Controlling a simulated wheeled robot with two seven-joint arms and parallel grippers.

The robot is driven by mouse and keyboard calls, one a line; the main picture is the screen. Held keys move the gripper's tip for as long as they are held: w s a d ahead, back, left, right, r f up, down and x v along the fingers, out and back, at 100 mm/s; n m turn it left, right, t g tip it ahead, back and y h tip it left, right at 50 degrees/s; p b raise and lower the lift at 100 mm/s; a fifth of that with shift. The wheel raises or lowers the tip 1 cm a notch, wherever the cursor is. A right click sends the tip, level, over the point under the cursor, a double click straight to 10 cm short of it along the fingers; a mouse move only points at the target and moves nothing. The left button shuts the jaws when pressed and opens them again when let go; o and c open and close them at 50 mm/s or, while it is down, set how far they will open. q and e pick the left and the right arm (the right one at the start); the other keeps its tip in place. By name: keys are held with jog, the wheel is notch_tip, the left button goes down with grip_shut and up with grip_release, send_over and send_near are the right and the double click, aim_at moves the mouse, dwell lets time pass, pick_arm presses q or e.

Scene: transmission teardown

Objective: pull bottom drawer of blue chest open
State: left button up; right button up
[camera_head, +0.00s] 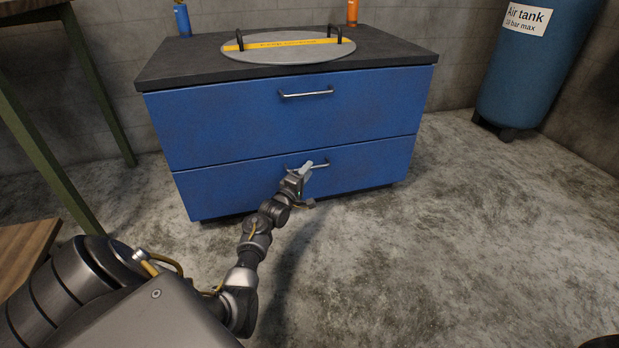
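The blue chest (225,120) stands ahead of me with two drawers. Its bottom drawer (370,165) looks flush with the drawer above. The bottom drawer's metal bar handle (323,161) is partly hidden behind my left gripper (306,169). My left arm reaches forward from the lower left, and the gripper's pale fingertips overlap the handle in the picture. The fingers are too small and turned too far to tell whether they are open or shut, or touch the bar. My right gripper is not in view.
On the chest's dark top (190,62) lies a round grey plate (288,50) with a yellow strip and two black handles. A blue air tank (530,65) stands at the right. A green-legged table (45,150) is at the left. The concrete floor before the chest is clear.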

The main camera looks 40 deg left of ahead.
pick_arm(q)
jog(key=shift+b+x, duration=0.55)
jog(key=shift+x, duration=0.55)
jog(key=shift+c, duration=0.4)
grip_shut()
